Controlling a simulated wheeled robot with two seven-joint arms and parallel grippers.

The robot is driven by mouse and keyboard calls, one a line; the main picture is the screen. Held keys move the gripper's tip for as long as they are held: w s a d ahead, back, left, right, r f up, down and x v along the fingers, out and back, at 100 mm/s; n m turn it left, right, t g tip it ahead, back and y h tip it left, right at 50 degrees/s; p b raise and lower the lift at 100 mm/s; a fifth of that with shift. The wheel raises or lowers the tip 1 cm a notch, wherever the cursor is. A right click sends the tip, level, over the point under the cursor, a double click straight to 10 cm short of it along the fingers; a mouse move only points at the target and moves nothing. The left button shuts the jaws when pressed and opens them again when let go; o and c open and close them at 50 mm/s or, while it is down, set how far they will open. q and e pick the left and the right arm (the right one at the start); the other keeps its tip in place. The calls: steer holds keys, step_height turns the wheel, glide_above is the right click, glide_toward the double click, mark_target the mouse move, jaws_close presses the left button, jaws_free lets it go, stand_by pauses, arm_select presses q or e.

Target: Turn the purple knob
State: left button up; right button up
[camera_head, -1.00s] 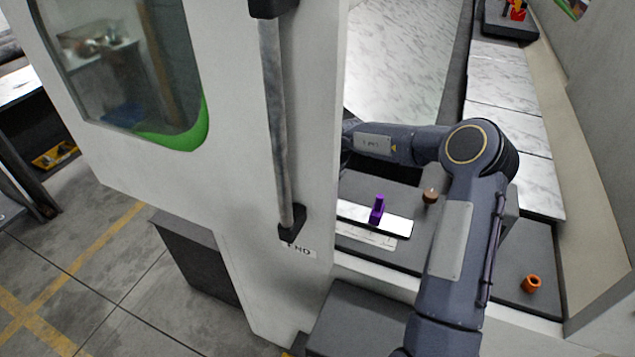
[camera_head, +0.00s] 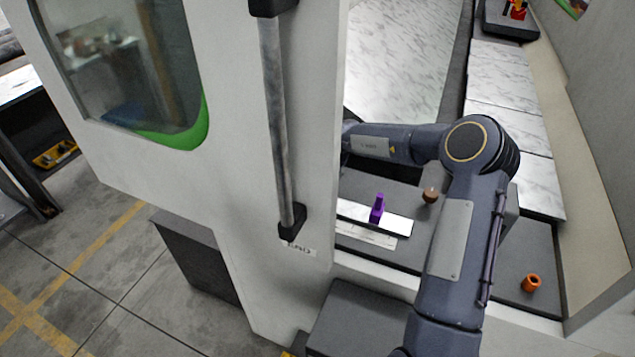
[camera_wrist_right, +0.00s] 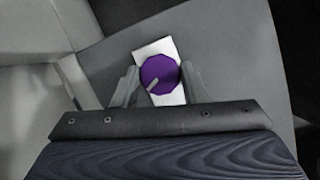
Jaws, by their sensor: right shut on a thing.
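The purple knob (camera_wrist_right: 158,70) is round, with a short grey mark toward its lower-left side, and sits on a white plate (camera_wrist_right: 153,49) in the right wrist view. My right gripper (camera_wrist_right: 160,74) has one finger on each side of the knob and is shut on it. In the head view my right arm reaches left behind the white door panel, which hides the gripper and this knob. My left gripper is in neither view.
The white door panel (camera_head: 317,150) with a long vertical handle (camera_head: 279,125) fills the head view's middle. Right of it, a purple upright piece (camera_head: 377,208), a brown knob (camera_head: 430,195) and an orange ring-like piece (camera_head: 531,283) stand on a grey surface.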

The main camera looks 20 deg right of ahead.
steer(key=m+h, duration=0.1)
steer(key=m, duration=0.2)
steer(key=shift+a+t, duration=0.1)
steer(key=shift+t, duration=0.2)
steer(key=shift+m+h, duration=0.9)
steer(key=shift+m, duration=1.2)
steer(key=o, duration=1)
steer(key=b+v, duration=0.1)
steer(key=v, duration=0.6)
steer(key=shift+s+a+r, duration=0.1)
steer(key=shift+r, duration=0.3)
